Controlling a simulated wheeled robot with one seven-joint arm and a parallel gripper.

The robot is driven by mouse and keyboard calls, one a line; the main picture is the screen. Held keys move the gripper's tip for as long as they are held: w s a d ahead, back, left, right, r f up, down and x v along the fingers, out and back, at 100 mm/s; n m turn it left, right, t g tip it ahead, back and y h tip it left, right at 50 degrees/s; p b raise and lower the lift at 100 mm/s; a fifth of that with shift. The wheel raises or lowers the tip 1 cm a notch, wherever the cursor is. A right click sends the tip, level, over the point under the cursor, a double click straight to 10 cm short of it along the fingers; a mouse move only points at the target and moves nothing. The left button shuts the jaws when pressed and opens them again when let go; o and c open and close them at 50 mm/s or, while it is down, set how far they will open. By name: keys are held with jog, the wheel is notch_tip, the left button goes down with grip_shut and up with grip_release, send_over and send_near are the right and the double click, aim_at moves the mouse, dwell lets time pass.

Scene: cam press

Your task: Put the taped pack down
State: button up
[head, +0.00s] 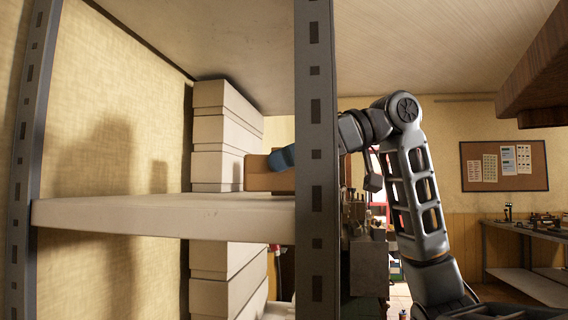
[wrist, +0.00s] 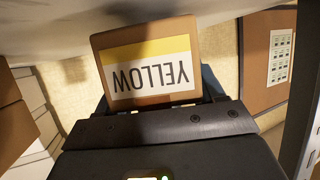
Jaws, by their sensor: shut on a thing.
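The taped pack (head: 266,174) is a brown box at the far edge of the shelf board, partly hidden by a shelf post. In the wrist view the pack (wrist: 151,95) shows a white label with a yellow band and the word YELLOW upside down. My gripper (head: 283,157) is shut on the pack, with a blue part showing against it in the head view. The pack's lower edge looks close to the level of the shelf board (head: 150,215). I cannot tell whether they touch.
Pale stacked boxes (head: 222,135) stand close to the left of the pack, with more below (head: 225,275). The perforated metal post (head: 317,220) stands in front of my arm. The near part of the board is bare. A pinboard (head: 504,165) hangs at the right.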

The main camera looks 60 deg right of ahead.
jog(key=shift+f, duration=0.5)
jog(key=o, duration=1.2)
jog(key=shift+f, duration=0.1)
jog(key=shift+r, duration=0.2)
jog(key=b+v, duration=0.1)
jog(key=v, duration=1.1)
